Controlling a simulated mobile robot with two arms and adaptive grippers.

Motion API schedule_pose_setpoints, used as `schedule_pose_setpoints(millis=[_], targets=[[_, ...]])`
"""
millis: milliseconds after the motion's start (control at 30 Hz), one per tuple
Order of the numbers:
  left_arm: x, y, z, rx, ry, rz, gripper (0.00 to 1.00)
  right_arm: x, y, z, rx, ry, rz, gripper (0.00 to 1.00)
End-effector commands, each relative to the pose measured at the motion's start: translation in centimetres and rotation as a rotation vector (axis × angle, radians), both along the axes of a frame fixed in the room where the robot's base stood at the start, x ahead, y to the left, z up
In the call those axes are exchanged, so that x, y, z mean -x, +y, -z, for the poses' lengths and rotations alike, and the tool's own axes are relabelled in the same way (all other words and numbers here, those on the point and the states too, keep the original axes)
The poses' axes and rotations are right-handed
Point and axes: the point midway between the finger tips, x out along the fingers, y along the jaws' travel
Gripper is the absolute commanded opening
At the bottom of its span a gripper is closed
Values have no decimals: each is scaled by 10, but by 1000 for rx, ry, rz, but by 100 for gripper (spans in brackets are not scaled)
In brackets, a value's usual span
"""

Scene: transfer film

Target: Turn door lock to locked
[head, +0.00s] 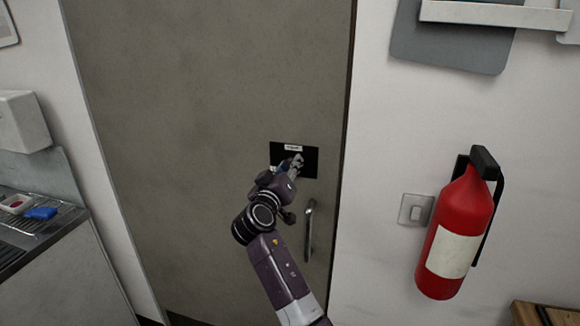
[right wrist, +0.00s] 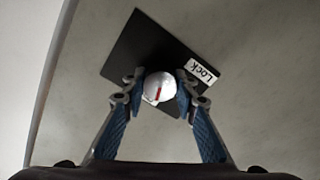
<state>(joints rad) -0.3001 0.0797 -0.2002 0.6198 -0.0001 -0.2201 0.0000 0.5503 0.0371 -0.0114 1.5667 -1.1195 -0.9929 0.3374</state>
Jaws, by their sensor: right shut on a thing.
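The grey door (head: 200,110) is closed and carries a black lock plate (head: 309,160). The plate also shows in the right wrist view (right wrist: 135,52), with a white label reading "LOCK" (right wrist: 201,71). A round white lock knob (right wrist: 160,87) with a red line on its face sits on the plate. My right gripper (right wrist: 160,88) has its two fingers on either side of the knob and is shut on it. In the head view my right gripper (head: 292,163) reaches the plate and hides the knob. My left gripper is not in view.
A metal door handle (head: 309,225) hangs below the plate, close to my right arm. A light switch (head: 415,209) and a red fire extinguisher (head: 455,235) are on the wall to the right. A counter with a blue item (head: 41,213) stands at the left.

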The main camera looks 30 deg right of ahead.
Motion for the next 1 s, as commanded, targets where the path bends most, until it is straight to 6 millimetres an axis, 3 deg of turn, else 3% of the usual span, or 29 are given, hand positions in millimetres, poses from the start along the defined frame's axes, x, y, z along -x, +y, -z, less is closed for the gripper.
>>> schedule_pose_setpoints(millis=[1000], targets=[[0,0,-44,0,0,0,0,-1,1,-1,616,722,-2,2]])
